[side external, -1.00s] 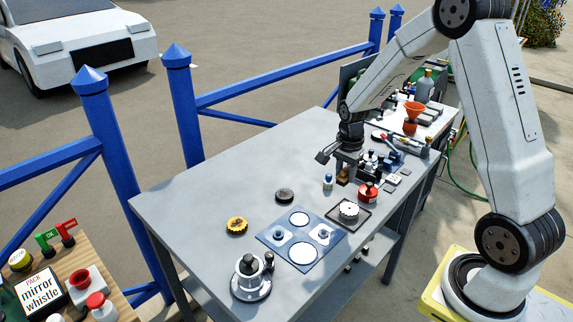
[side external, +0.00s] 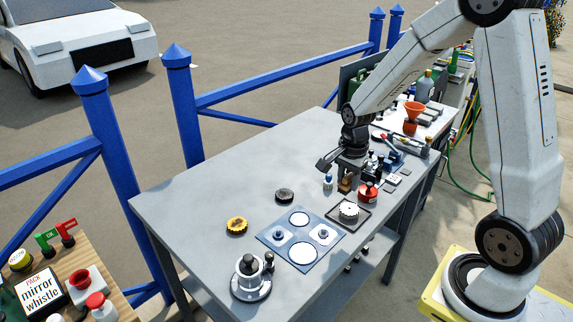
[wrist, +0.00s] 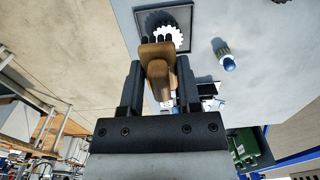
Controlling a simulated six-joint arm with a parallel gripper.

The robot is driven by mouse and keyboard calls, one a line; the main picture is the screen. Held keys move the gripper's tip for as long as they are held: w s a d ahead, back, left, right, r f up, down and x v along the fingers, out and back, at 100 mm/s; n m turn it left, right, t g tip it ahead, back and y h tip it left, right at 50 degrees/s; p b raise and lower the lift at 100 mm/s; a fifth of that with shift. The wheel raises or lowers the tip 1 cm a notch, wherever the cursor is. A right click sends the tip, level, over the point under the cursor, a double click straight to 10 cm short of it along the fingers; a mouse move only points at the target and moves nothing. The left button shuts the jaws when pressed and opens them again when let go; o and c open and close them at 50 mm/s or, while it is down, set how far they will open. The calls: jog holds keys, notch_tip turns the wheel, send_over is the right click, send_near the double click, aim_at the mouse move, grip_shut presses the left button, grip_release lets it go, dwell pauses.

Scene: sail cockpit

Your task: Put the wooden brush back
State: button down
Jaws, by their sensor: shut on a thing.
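The wooden brush (wrist: 157,60) is brown and sits between the fingers of my gripper (wrist: 158,85) in the wrist view. My gripper is shut on it. In the side view my gripper (side external: 348,174) is over the far half of the grey table, and the brush (side external: 346,185) shows as a small brown piece under it. I cannot tell how far the brush is above the tabletop. A dark square tray (side external: 361,220) with a white toothed disc lies just nearer the camera; the disc (wrist: 167,34) also shows beyond the brush in the wrist view.
A blue mat (side external: 273,236) with white circles, a yellow gear (side external: 237,226) and a dark puck (side external: 284,195) lie nearer. An orange funnel (side external: 414,108) stands behind. The table's left is clear.

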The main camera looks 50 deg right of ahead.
jog(key=w+d+f, duration=0.2)
jog(key=w+f, duration=0.2)
jog(key=w, duration=0.4)
send_over(312, 199)
jog(key=s, duration=0.2)
jog(key=f, duration=0.4)
jog(key=shift+w+a, duration=0.2)
jog(key=shift+w+d+f, duration=0.15)
jog(key=shift+w+f, duration=0.3)
jog(key=shift+f, duration=0.05)
jog(key=shift+w+f, duration=0.2)
jog(key=shift+f, duration=1.65)
jog(key=shift+f, duration=0.1)
jog(key=shift+c, duration=1.5)
grip_release()
